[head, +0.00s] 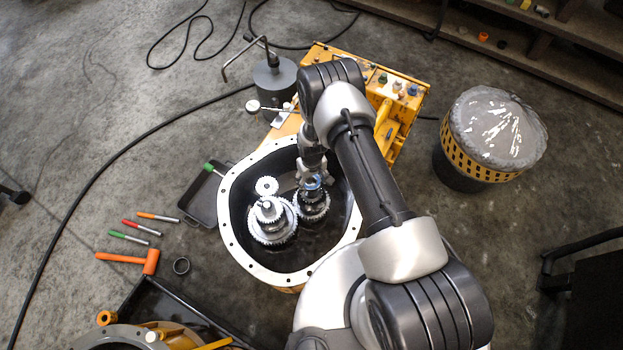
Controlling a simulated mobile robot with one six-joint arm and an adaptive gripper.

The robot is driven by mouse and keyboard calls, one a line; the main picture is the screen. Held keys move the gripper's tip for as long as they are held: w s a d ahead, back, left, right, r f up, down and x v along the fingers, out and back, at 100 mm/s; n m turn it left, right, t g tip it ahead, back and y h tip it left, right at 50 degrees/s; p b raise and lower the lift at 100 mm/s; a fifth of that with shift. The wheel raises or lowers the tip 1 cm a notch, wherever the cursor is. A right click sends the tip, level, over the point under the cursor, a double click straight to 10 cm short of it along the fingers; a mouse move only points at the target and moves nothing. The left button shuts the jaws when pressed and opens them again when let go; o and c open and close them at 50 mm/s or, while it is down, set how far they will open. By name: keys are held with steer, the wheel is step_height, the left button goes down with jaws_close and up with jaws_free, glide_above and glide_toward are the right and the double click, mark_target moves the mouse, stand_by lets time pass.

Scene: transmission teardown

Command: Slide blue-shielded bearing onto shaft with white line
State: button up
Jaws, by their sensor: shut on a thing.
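My gripper (314,172) reaches down into the open transmission housing (231,226) and is shut on the blue-shielded bearing (313,182). The bearing shows as a small ring with a blue face just below the fingers. It sits over the right-hand gear stack (314,206), in line with its top. I cannot tell whether the bearing is around that shaft or just above it. A larger gear stack (270,222) with a pale shaft end stands to the left, with a small gear (266,186) behind it. No white line is clear at this size.
My arm passes over the housing's right rim. A yellow machine (400,95) stands behind the housing. A dark tray (203,198), screwdrivers (142,226), an orange hammer (130,260) and a loose ring (181,265) lie left. A covered drum (490,140) stands right.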

steer(key=shift+s+f+b, duration=0.1)
steer(key=shift+f+b, duration=0.3)
steer(key=shift+b, duration=0.1)
stand_by(0.8)
steer(key=shift+f+b, duration=1.05)
steer(key=shift+f, duration=1.9)
steer(key=o, duration=1.3)
steer(key=shift+o, duration=0.6)
steer(key=o, duration=0.4)
steer(key=shift+c, duration=0.2)
steer(key=shift+r, duration=0.1)
